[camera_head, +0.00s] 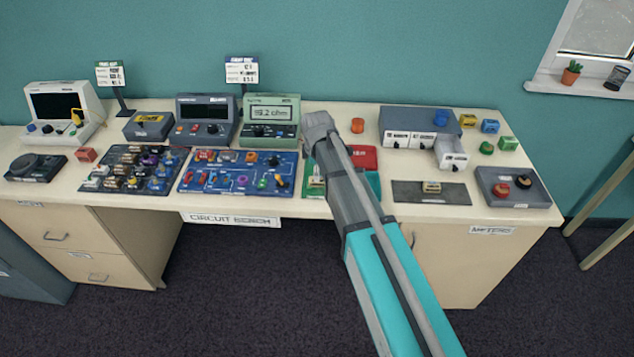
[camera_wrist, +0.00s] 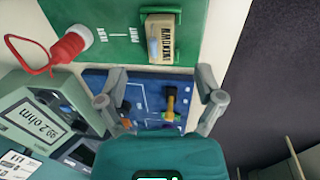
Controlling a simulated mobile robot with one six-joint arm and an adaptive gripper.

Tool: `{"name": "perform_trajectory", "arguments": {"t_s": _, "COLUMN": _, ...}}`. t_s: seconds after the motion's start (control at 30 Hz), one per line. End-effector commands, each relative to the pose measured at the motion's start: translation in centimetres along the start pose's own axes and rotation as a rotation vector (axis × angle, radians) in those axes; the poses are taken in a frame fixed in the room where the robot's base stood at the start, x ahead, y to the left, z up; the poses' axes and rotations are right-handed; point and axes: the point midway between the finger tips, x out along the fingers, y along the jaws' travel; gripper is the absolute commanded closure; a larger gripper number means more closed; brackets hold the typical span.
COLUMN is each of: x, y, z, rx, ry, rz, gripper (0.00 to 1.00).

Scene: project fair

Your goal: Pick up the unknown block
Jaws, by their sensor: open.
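The unknown block (camera_wrist: 160,40) is tan with a white label reading UNKNOWN. In the head view part of the green board (camera_head: 312,187) shows beside my arm, which hides the block and the fingers.
A red plug with a looped red cable (camera_wrist: 72,46) lies left of the block. A blue circuit board (camera_head: 240,172) and the ohm meter (camera_head: 271,120) stand close by. A red case (camera_head: 363,157), an orange cylinder (camera_head: 357,125) and a grey drawer unit (camera_head: 395,118) are to the right.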

Motion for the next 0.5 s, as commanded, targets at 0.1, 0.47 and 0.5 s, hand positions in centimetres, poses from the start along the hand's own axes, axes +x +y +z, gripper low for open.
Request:
{"name": "perform_trajectory", "arguments": {"t_s": 0.1, "x": 0.3, "y": 0.0, "z": 0.0, "rx": 0.0, "ry": 0.0, "rz": 0.0, "gripper": 0.14}}
{"name": "perform_trajectory", "arguments": {"t_s": 0.47, "x": 2.7, "y": -0.1, "z": -0.1, "rx": 0.0, "ry": 0.0, "rz": 0.0, "gripper": 0.14}}
{"name": "perform_trajectory", "arguments": {"t_s": 0.5, "x": 3.0, "y": -0.2, "z": -0.1, "rx": 0.0, "ry": 0.0, "rz": 0.0, "gripper": 0.14}}
